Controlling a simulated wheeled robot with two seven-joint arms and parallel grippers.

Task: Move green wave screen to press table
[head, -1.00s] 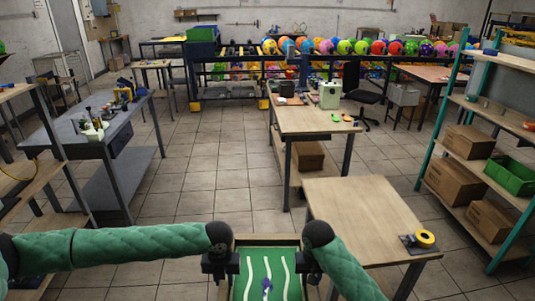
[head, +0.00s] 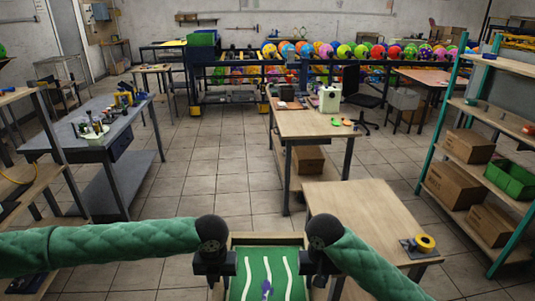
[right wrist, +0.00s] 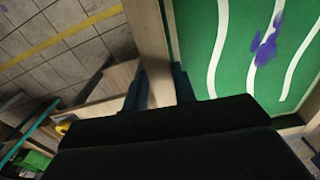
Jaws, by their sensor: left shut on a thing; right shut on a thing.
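The green wave screen (head: 250,278) has a wooden frame, white wavy lines and a purple smudge. It is at the bottom centre of the head view, its near part cut off. My left gripper (head: 220,272) is shut on its left frame side. My right gripper (head: 318,270) is shut on its right side. In the right wrist view, the fingers of the right gripper (right wrist: 160,88) sit on both sides of the wooden frame bar, beside the green mesh (right wrist: 205,55). I cannot tell from marks which table is the press table; a bare wooden table (head: 365,215) stands just right ahead.
A grey workbench (head: 75,140) is at left, a teal shelf (head: 450,165) at right. Tiled floor between is clear.

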